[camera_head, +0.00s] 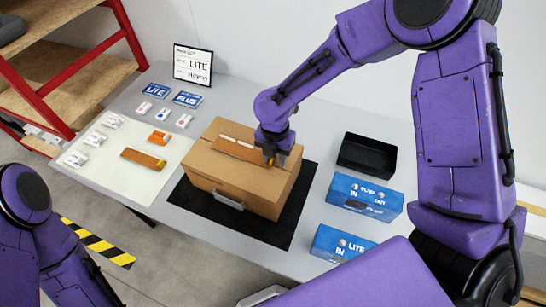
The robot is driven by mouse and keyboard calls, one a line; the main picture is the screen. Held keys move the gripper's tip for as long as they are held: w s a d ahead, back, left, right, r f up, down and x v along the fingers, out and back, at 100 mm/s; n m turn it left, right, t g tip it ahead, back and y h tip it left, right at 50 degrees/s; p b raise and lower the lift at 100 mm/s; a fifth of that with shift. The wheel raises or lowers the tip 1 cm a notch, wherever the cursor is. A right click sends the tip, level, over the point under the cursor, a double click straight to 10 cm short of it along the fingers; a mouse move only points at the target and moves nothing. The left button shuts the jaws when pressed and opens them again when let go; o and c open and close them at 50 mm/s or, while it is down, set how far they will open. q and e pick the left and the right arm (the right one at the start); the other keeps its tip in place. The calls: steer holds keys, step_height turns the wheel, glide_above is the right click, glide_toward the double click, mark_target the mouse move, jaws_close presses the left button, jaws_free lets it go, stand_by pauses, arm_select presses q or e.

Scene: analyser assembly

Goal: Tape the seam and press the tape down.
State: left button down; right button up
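A brown cardboard box (235,182) sits on a black mat (285,232) on the grey table, with a pale metal handle on its near side. A brown strip or raised flap (238,150) with a light edge lies along its top; I cannot tell whether it is tape. My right gripper (271,158) points down at the top of the box near its far right part. Its small fingers, with a yellowish bit between or on them, are too small to show whether they are open or what they hold. My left arm is at the lower left, its gripper out of frame.
On a white mat (130,190) to the left lie an orange-brown piece (143,159), an orange packet (159,137) and several white packets. A black tray (366,154), a blue PLUS box (364,197) and a blue LITE box (338,244) stand right. A sign (193,65) stands behind.

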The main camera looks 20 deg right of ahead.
steer(key=shift+r, duration=2.75)
